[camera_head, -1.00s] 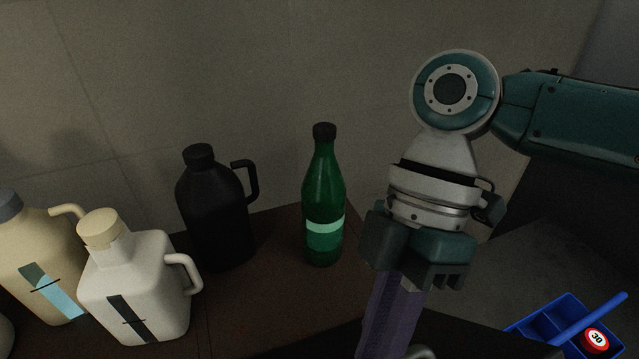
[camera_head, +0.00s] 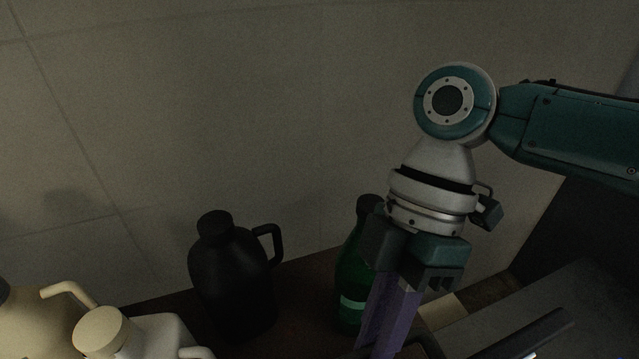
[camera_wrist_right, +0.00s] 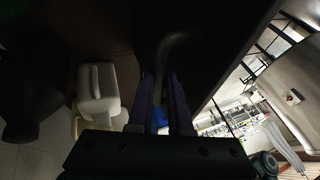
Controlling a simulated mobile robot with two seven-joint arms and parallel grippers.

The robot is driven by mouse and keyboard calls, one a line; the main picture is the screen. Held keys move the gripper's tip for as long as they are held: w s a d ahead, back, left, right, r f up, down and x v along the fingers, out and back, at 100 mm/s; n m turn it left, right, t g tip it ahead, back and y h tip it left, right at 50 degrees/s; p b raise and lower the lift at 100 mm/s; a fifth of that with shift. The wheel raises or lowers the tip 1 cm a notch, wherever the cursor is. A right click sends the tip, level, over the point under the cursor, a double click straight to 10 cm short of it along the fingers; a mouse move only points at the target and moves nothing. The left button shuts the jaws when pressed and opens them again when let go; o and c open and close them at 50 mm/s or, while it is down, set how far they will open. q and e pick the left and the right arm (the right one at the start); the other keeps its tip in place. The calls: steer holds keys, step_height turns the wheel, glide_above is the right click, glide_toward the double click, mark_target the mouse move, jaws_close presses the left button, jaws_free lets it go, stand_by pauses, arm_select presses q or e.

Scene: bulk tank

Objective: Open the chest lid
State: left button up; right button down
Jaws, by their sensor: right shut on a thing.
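My right gripper (camera_head: 386,340) reaches down at the lower middle of the head view, its purple fingers running to the bottom edge. In the right wrist view the gripper (camera_wrist_right: 165,85) is shut on a curved grey handle (camera_wrist_right: 176,42), which comes up between the fingers. A dark panel (camera_wrist_right: 215,50) lies behind the handle and looks like the chest lid. How far it is raised I cannot tell. The fingertips are cut off in the head view. My left gripper is in neither view.
A black jug (camera_head: 230,285) and a green bottle (camera_head: 352,290), partly behind my right gripper, stand on a dark brown top. Pale jugs (camera_head: 140,335) stand at lower left. A grey surface (camera_head: 545,295) lies at lower right. A wall (camera_head: 250,110) rises behind.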

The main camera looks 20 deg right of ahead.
steer(key=shift+d+f, duration=0.15)
steer(key=shift+f, duration=0.1)
steer(key=c, duration=0.8)
jaws_free()
steer(key=shift+r, duration=0.1)
steer(key=shift+c, duration=0.2)
steer(key=shift+r, duration=0.15)
steer(key=b+v, duration=0.1)
steer(key=v, duration=0.8)
steer(key=shift+r, duration=0.3)
steer(key=shift+w+d, duration=0.1)
steer(key=shift+w, duration=0.05)
